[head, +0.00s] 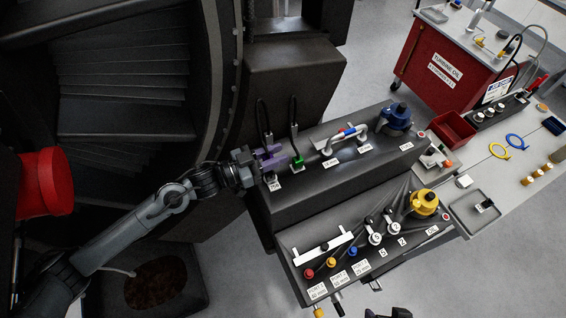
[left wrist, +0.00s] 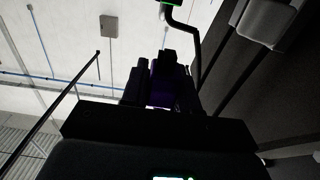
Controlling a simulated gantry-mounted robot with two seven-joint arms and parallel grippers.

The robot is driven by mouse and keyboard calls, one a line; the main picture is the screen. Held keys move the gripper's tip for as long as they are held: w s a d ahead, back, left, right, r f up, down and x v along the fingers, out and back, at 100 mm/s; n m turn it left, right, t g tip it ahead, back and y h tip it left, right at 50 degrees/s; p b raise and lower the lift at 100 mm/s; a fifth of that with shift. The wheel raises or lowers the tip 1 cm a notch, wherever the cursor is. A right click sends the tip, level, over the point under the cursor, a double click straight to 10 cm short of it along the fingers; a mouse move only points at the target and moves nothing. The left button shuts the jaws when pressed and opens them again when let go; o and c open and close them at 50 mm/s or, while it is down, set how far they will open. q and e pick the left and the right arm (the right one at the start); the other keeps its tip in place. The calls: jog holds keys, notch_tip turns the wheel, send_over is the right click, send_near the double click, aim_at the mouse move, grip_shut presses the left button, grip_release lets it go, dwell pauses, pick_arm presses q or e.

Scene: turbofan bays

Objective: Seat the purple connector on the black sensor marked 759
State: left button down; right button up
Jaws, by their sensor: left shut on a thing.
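My left gripper (head: 268,158) is shut on the purple connector (head: 273,153) at the left end of the dark upper bench. In the left wrist view the connector (left wrist: 162,92) is a dim purple block between the dark fingers. The black sensor (head: 269,178) with a white label (head: 275,187) stands just below the connector in the head view. The label is too small to read surely. The gripper partly hides the sensor, and I cannot tell whether connector and sensor touch. A dark shape at the bottom edge may be my right gripper (head: 388,313); its jaws are unclear.
A green connector (head: 298,161) with a black cable stands close to the right of the purple one. Beyond it are a metal handle (head: 345,136) and a blue-capped fitting (head: 397,117). The lower panel (head: 300,262) carries knobs and a yellow fitting (head: 425,203).

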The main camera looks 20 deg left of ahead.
pick_arm(q)
jog(key=shift+r, duration=0.1)
dwell(0.3)
jog(key=shift+f, duration=0.65)
dwell(0.4)
jog(key=shift+f, duration=0.4)
dwell(0.6)
jog(key=shift+f, duration=0.15)
dwell(0.4)
jog(key=shift+f, duration=0.35)
dwell(0.5)
jog(key=shift+f, duration=0.25)
dwell(0.5)
